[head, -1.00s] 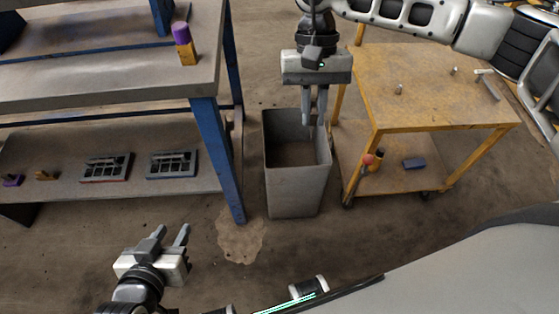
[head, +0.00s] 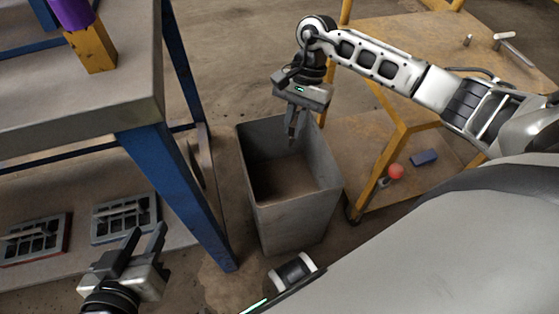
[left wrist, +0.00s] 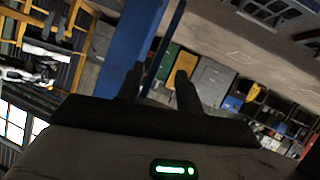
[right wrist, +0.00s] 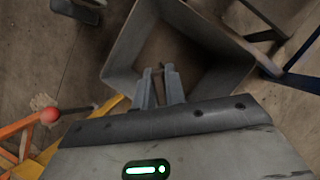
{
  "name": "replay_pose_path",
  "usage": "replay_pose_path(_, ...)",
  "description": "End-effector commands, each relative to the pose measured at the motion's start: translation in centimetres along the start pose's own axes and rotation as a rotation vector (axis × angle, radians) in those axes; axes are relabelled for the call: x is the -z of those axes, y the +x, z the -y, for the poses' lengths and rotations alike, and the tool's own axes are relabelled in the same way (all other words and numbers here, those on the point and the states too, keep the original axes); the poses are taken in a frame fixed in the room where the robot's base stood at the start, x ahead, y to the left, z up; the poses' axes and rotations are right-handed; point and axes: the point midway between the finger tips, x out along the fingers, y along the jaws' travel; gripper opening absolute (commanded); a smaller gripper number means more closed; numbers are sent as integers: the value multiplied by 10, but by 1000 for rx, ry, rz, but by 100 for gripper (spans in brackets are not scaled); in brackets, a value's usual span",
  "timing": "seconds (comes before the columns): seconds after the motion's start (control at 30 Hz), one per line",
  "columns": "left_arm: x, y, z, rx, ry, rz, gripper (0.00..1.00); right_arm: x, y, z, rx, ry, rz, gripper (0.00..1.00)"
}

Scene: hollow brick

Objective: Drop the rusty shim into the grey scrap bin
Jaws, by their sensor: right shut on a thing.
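The grey scrap bin (head: 296,222) stands on the floor between the bench and the yellow cart, open at the top and seemingly empty inside. My right gripper (head: 291,138) is above the bin's opening, pointing down. In the right wrist view its fingers (right wrist: 159,82) are shut on the small rusty shim (right wrist: 158,71), whose end shows between the fingertips, with the bin (right wrist: 122,45) around it in the picture. In the head view the shim is too small to make out. My left gripper (head: 147,240) is open and empty, low beside the bench.
The bench (head: 90,115) with a blue leg (head: 178,195) is close left of the bin. The yellow cart (head: 405,60) is to the right. A red ball-shaped thing (head: 396,171) and a blue block (head: 424,158) are on its lower shelf. Grey trays (head: 122,222) lie on the bench's lower shelf.

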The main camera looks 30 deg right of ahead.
Motion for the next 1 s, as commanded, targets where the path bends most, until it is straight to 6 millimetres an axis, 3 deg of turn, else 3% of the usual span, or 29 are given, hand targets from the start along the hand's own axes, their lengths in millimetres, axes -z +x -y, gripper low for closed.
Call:
replay_pose_path(0.1, 2, 0, -2, -12, 4, -39, 36, 6, 18, 0, 0, -1, 3, 0)
replay_pose_path(0.3, 8, -3, -7, -27, 7, -88, 36, 13, 33, 0, 0, -2, 2, 0)
replay_pose_path(0.7, 12, -4, -8, -32, 6, -104, 36, 15, 37, 0, 0, -3, 1, 0)
replay_pose_path(0.73, 12, -4, -8, -32, 6, -104, 36, 15, 37, 0, 0, -3, 1, 18)
replay_pose_path(0.8, 12, -4, -8, -32, 6, -104, 36, 15, 37, 0, 0, -4, 1, 37)
replay_pose_path(1.0, 12, -4, -8, -32, 7, -104, 36, 15, 37, 0, 0, -4, 1, 38)
